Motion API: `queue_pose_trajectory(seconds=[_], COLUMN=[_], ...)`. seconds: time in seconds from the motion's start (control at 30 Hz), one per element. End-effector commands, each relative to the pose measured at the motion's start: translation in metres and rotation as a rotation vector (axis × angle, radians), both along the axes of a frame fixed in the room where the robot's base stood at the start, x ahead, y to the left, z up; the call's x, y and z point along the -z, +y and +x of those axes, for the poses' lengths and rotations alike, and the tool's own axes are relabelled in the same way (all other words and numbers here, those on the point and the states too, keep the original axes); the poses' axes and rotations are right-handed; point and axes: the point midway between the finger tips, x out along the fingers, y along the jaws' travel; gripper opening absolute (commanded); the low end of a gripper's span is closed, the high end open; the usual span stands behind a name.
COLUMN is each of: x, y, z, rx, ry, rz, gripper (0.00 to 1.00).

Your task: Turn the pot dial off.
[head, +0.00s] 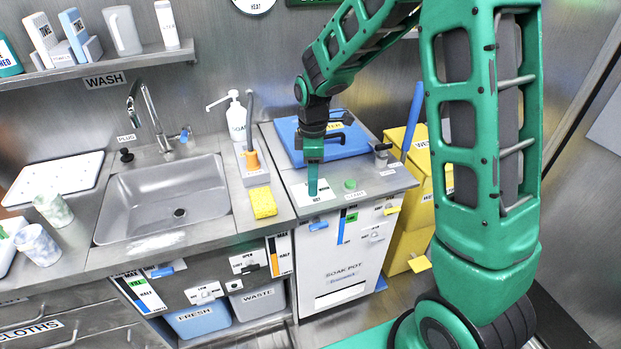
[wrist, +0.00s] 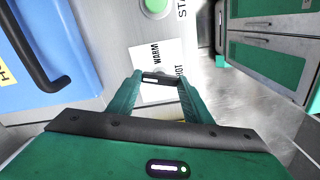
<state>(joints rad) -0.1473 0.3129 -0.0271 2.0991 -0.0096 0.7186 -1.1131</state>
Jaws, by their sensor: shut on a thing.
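The soak pot (head: 340,240) is the white-fronted unit right of the sink, with a blue lid (head: 285,133) on its steel top. The pot dial (wrist: 159,78) is a dark bar on a white label (wrist: 150,58) that reads WARM and HOT; the OFF mark is not visible. My gripper (head: 312,192) points down at this label near the top's front edge. In the wrist view my gripper (wrist: 161,80) has its two green fingers on either side of the dial, shut on it. In the head view the fingers hide the dial.
A green button (head: 350,184) marked START is just right of the dial. The lid's dark handle (wrist: 35,50) is to the left in the wrist view. A yellow sponge (head: 262,202) and the sink (head: 165,200) are left of the pot. A yellow bin (head: 408,195) stands at right.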

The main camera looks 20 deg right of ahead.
Motion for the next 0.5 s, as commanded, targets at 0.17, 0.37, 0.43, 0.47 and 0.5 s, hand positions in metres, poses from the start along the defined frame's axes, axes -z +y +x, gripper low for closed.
queue_pose_trajectory(seconds=[0.17, 0.37, 0.43, 0.47, 0.5], x=[-0.0031, -0.0031, -0.0031, -0.0031, -0.003], y=[-0.0015, -0.0017, -0.0017, -0.0018, -0.0018], z=[0.0056, 0.0056, 0.0057, 0.0056, 0.0056], rx=[-0.133, -0.248, -0.276, -0.287, -0.298], ry=[-0.015, -0.015, -0.015, -0.015, -0.015], rz=[-0.002, -0.002, -0.002, -0.002, -0.002], gripper=[0.23, 0.23, 0.23, 0.23, 0.23])
